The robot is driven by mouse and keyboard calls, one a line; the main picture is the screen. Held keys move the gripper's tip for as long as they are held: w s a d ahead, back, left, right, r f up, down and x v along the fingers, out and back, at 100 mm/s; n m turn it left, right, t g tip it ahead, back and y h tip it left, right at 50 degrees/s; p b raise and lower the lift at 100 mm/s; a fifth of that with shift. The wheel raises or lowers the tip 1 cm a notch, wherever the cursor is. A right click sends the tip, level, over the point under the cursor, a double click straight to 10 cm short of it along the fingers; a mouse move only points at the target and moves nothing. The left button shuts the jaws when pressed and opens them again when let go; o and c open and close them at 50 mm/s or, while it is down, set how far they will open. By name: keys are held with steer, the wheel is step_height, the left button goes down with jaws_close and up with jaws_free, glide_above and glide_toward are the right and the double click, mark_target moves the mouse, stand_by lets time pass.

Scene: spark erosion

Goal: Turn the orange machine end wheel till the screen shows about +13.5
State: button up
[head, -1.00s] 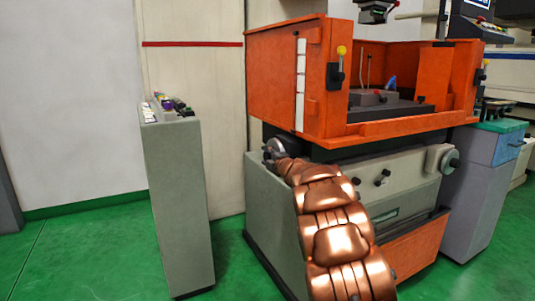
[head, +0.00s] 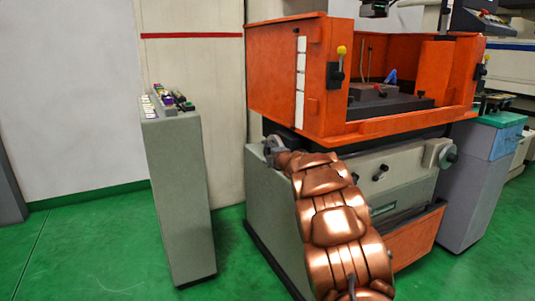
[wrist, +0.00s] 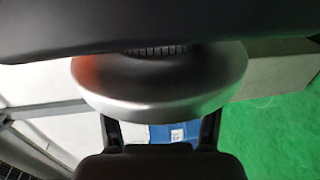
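The orange machine (head: 285,80) stands right of centre in the head view. Its end wheel (wrist: 160,95) fills the upper middle of the wrist view, a silvery rim with a dark centre. My gripper (wrist: 160,125) is at this wheel with its two dark fingers spread apart. The fingertips pass out of sight behind the rim's lower edge, so contact cannot be told. In the head view, my copper arm reaches to the machine's left end and largely hides the wheel and gripper there. The screen is cut off at the top right; no reading shows.
A grey pedestal (head: 178,200) with buttons stands left of the machine, with a gap of green floor between. Another handwheel (head: 447,155) is on the machine's front right. A grey cabinet with a teal top (head: 502,119) stands at the right.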

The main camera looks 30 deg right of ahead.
stand_by(0.3)
steer(key=s+a+r, duration=0.1)
steer(key=s, duration=1.1)
steer(key=shift+r, duration=0.25)
stand_by(0.3)
steer(key=s+a+r+m+g+h+p, duration=0.3)
steer(key=s+r+m+g+h+p, duration=0.25)
steer(key=s+r+m+p, duration=0.45)
steer(key=s+a+r+m+g+y+p, duration=0.1)
steer(key=s+a+m+g+y+p, duration=0.2)
steer(key=s+a, duration=1.2)
steer(key=s+a+r+m+g+y+p, duration=0.2)
steer(key=s+a+g+p, duration=0.7)
steer(key=s, duration=1.4)
steer(key=a+m+y+p, duration=0.2)
steer(key=a+p, duration=0.3)
steer(key=a, duration=0.1)
steer(key=shift+s+a+g, duration=0.15)
steer(key=shift+g, duration=0.2)
